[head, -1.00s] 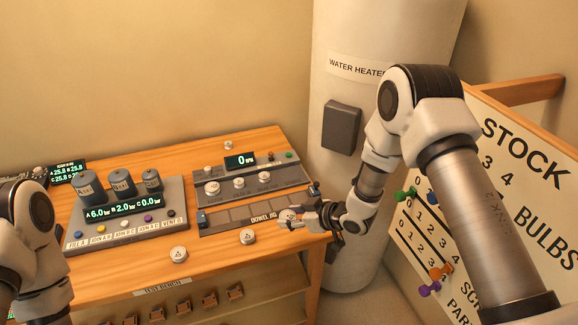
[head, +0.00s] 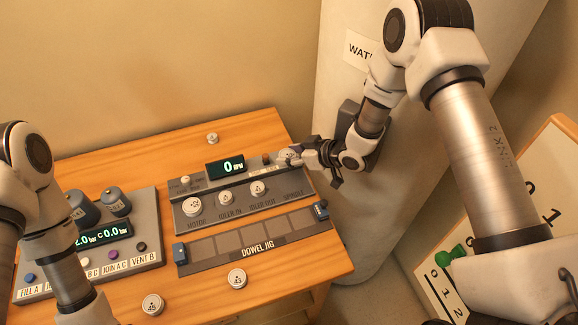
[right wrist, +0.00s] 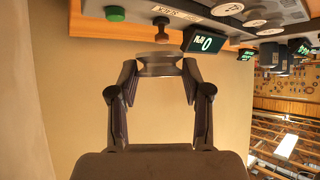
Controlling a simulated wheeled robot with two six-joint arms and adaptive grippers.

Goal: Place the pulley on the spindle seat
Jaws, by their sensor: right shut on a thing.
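My right gripper (head: 302,157) is shut on a pulley (head: 288,154), above the back right corner of the grey drive panel. The right wrist view shows the pulley (right wrist: 160,65) edge-on as a grey grooved disc between the fingertips of the gripper (right wrist: 160,80). The spindle seat's label (head: 293,194) shows at the right end of the panel's row; I cannot make out the seat itself clearly. White discs sit at the motor (head: 192,207) and two idler places (head: 226,198). My left arm is at the left; its gripper is out of view.
Loose white pulleys lie on the bench (head: 213,138) behind the panel and in front (head: 237,279) of the dowel jig (head: 250,238). A display (head: 226,167) stands behind the row. A grey console (head: 130,255) is at left, the water heater (head: 345,85) behind right.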

